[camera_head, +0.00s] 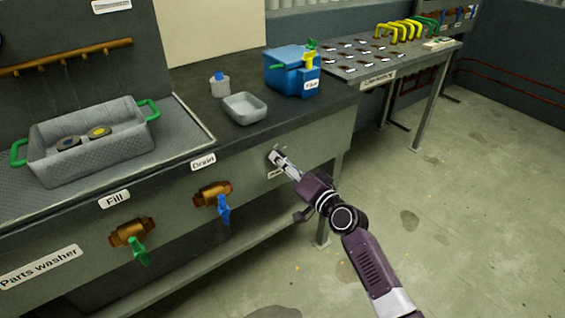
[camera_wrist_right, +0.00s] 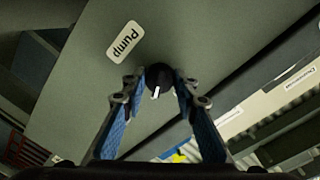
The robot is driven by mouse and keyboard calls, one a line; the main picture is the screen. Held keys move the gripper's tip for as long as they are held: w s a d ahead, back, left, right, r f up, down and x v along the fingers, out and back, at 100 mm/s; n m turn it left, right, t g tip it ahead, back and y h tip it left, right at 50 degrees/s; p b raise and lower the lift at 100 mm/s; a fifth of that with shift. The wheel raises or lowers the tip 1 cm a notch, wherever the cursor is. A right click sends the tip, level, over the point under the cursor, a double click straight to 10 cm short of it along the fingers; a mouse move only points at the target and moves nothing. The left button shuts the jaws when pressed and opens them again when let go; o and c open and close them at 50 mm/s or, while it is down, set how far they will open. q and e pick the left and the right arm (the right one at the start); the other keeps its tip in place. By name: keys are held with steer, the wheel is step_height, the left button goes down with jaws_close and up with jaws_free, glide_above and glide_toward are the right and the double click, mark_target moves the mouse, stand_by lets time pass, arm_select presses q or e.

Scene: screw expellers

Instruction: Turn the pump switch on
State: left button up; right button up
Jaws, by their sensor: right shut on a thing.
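The pump switch (camera_wrist_right: 158,79) is a black round knob with a white pointer mark, on a grey panel beside a white "Pump" label (camera_wrist_right: 126,41) in the right wrist view. My right gripper (camera_wrist_right: 158,82) has its two blue-padded fingers on either side of the knob and is shut on it. In the head view my right gripper (camera_head: 278,158) reaches the front panel right of the Drain valve, and it hides the knob and part of the label. My left gripper is not in view.
The parts washer front carries a green-handled Fill valve (camera_head: 134,238) and a blue-handled Drain valve (camera_head: 218,203). On top stand a grey basket (camera_head: 92,150) with green handles, a small grey tray (camera_head: 244,108) and a blue container (camera_head: 291,75). Open floor lies at the right.

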stand_by(0.3)
steer(key=o, duration=1.2)
steer(key=shift+c, duration=0.2)
steer(key=shift+s+d, duration=0.1)
steer(key=f+v, duration=0.1)
steer(key=v, duration=1)
steer(key=shift+s+d+r, duration=0.25)
steer(key=shift+s+r, duration=0.1)
steer(key=shift+r, duration=0.1)
